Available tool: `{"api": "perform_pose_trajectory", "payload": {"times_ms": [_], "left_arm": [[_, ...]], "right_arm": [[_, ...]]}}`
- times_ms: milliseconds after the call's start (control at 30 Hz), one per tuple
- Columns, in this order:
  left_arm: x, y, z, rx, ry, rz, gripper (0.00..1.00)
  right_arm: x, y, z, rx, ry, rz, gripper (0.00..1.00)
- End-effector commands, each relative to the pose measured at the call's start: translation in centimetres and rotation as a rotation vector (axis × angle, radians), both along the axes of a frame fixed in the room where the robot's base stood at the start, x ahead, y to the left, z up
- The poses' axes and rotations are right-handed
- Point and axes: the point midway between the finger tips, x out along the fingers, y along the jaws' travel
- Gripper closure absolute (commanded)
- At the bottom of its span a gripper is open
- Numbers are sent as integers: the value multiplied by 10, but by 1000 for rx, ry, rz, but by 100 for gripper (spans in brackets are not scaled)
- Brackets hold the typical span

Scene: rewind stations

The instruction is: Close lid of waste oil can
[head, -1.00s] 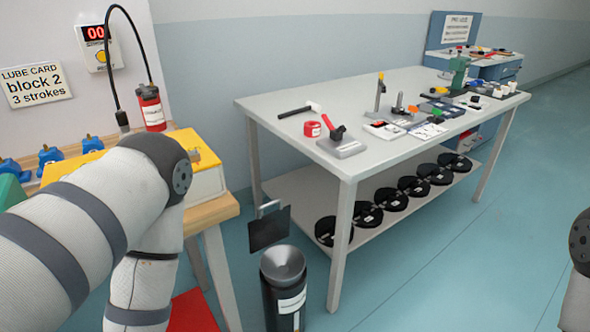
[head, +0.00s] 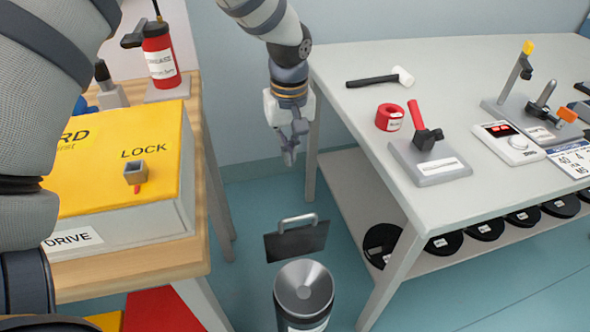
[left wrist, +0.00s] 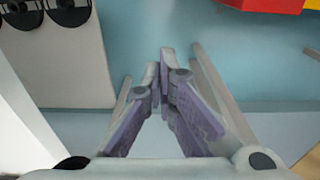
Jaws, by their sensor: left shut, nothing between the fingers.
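The waste oil can (head: 303,318) is a dark cylinder with a grey funnel top (head: 304,287), standing on the floor at the bottom of the head view. Its lid (head: 296,243) is a dark flat plate with a grey handle, raised upright behind the funnel, so the top is uncovered. My left gripper (head: 290,157) points down above and behind the lid, apart from it. It is shut and empty; its fingertips meet in the left wrist view (left wrist: 160,75), where I cannot make out the can. My right gripper is not in view.
A grey table (head: 350,120) with tools stands to the right, black reels (head: 443,243) on its lower shelf. A wooden bench (head: 150,265) with a yellow-topped box (head: 125,160) is at left. Blue floor lies between them.

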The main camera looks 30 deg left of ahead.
Motion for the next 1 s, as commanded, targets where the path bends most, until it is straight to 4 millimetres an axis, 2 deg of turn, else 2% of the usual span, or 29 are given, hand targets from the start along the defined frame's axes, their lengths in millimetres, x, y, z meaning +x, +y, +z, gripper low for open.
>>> {"api": "perform_pose_trajectory", "payload": {"times_ms": [433, 700, 1000], "left_arm": [[1, 3, -100, -1, 9, -3, 100], [-20, -24, -102, 0, -1, -5, 100], [-23, -27, -106, -1, 1, -4, 100]], "right_arm": [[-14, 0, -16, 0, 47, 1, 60], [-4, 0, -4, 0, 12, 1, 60], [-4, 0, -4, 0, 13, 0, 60]]}}
